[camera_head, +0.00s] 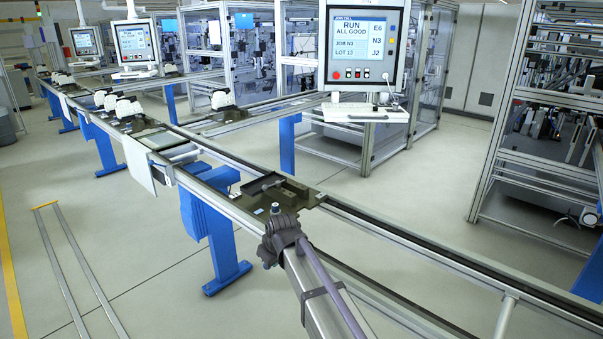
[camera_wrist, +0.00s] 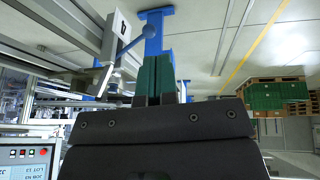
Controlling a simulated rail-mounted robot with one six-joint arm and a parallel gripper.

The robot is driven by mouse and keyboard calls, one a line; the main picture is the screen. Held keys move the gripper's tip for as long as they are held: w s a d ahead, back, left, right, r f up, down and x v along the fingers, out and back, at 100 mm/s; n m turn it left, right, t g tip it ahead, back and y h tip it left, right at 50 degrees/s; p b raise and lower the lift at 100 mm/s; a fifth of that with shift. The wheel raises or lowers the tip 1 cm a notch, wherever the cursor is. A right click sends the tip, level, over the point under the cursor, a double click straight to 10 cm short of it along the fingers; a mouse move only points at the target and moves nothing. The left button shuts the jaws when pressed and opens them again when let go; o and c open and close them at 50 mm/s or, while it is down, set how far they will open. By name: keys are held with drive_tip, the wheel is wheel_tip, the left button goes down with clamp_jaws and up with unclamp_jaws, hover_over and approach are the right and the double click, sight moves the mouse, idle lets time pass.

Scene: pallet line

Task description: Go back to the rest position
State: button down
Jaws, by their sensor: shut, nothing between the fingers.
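My gripper (camera_wrist: 153,62) shows in the wrist view as two dark green fingers pressed together, with nothing between them. They stick up from the dark grey gripper body (camera_wrist: 160,125). In the head view my arm (camera_head: 310,285) reaches up from the bottom edge, and its dark grey wrist end lies in front of the conveyor line (camera_head: 380,228). The fingers cannot be made out there.
A dark pallet (camera_head: 270,190) sits on the line just beyond my arm's end. A control screen (camera_head: 362,45) reads "RUN ALL GOOD". A blue-knobbed lever (camera_wrist: 121,47) is close to the fingers. Blue legs (camera_head: 215,235) hold the rails. Floor at left is mostly open.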

drive_tip(key=s+d+m+g+h, duration=0.1)
drive_tip(key=s+d+m, duration=0.3)
drive_tip(key=s+d, duration=0.7)
drive_tip(key=s+d+f+m+g+h, duration=0.1)
drive_tip(key=s+d+m+g, duration=0.2)
drive_tip(key=s+d, duration=0.8)
drive_tip(key=d+m, duration=0.2)
drive_tip(key=d, duration=0.5)
drive_tip(key=shift+s+f, duration=0.2)
drive_tip(key=shift+f, duration=0.05)
idle(1.8)
